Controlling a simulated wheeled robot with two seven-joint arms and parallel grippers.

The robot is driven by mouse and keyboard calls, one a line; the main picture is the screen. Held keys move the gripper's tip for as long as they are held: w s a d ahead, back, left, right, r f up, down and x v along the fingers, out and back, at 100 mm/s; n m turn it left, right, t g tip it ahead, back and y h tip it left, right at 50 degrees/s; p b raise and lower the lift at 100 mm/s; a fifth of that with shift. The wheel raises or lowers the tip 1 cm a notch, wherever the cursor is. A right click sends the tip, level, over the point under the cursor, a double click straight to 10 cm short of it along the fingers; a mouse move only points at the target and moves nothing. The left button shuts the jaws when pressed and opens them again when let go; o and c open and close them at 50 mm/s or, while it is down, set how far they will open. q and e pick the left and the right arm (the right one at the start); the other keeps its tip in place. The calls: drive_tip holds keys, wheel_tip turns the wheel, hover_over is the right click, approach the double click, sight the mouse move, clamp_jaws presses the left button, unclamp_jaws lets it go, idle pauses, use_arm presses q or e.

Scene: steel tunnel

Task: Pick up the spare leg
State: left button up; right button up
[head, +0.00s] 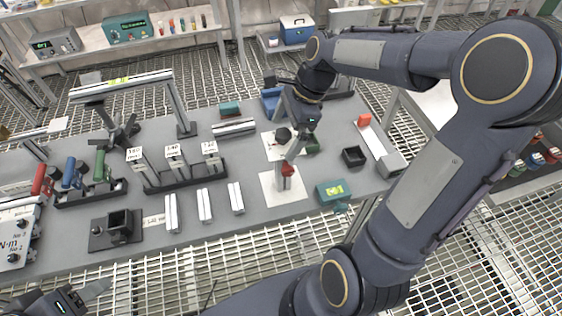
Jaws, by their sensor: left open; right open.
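Three short silver profile legs lie side by side on the grey table, a left one (172,212), a middle one (204,205) and a right one (236,198). More silver legs stand upright in a dark rack (180,182) with white number labels. I cannot tell which is the spare leg. My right gripper (291,153) is open and points down above white sheets at the table's right part, close to a small post with a red top (287,170); whether they touch is unclear. My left gripper (85,293) is open, partly cut off at the bottom left, before the table's front edge.
A profile frame (120,86) stands at the back left. A silver bar (234,127) lies behind the rack. Left are coloured-handled tools (70,178) and a dark fixture (116,230). A teal box (332,192) and a black bin (354,156) stand right of the sheets.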

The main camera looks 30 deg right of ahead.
drive_tip(key=shift+x, duration=0.95)
drive_tip(key=shift+r, duration=0.1)
drive_tip(key=c, duration=1.9)
drive_tip(key=shift+r, duration=0.15)
